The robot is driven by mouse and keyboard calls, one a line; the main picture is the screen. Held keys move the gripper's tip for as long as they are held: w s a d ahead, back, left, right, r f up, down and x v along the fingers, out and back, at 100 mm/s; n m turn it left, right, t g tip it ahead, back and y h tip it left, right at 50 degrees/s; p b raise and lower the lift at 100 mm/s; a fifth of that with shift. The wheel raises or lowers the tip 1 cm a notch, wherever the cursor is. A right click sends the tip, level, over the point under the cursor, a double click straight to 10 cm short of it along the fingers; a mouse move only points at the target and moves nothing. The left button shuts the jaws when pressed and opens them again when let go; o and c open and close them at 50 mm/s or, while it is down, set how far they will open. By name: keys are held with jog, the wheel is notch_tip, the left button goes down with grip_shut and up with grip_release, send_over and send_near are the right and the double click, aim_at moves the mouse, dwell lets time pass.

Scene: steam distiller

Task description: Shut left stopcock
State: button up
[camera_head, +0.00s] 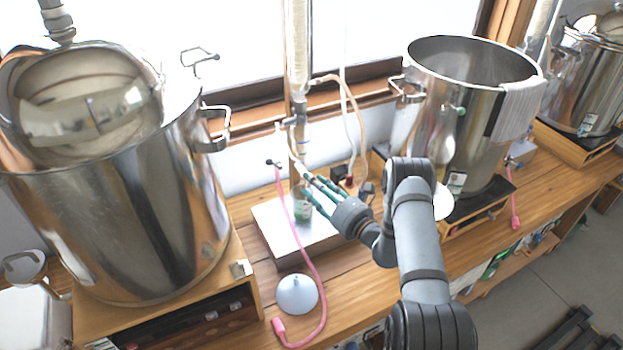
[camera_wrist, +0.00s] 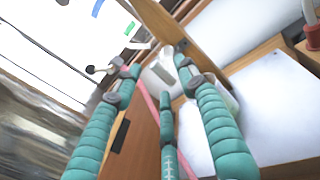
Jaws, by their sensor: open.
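The left stopcock (camera_head: 273,163) is a small dark fitting at the top of a pink hose (camera_head: 290,225), beside the large left pot. My gripper (camera_head: 306,190), with green ribbed fingers, is open and empty, a little right of and below the stopcock in the head view. In the wrist view my gripper (camera_wrist: 157,75) has its fingers spread. A small grey knob, which looks like the stopcock (camera_wrist: 95,70), shows just left of the left fingertip, which partly covers it. The pink hose (camera_wrist: 147,92) passes behind the fingers. I cannot tell the handle's angle or any contact.
The left pot (camera_head: 130,220) stands close on the left. A silver box (camera_head: 280,232) and a vertical column (camera_head: 298,60) are near my gripper. A white dome (camera_head: 296,294) lies on the wooden bench (camera_head: 375,292). Another pot (camera_head: 465,120) stands on the right.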

jog(key=shift+x, duration=0.85)
jog(key=c, duration=0.3)
grip_shut()
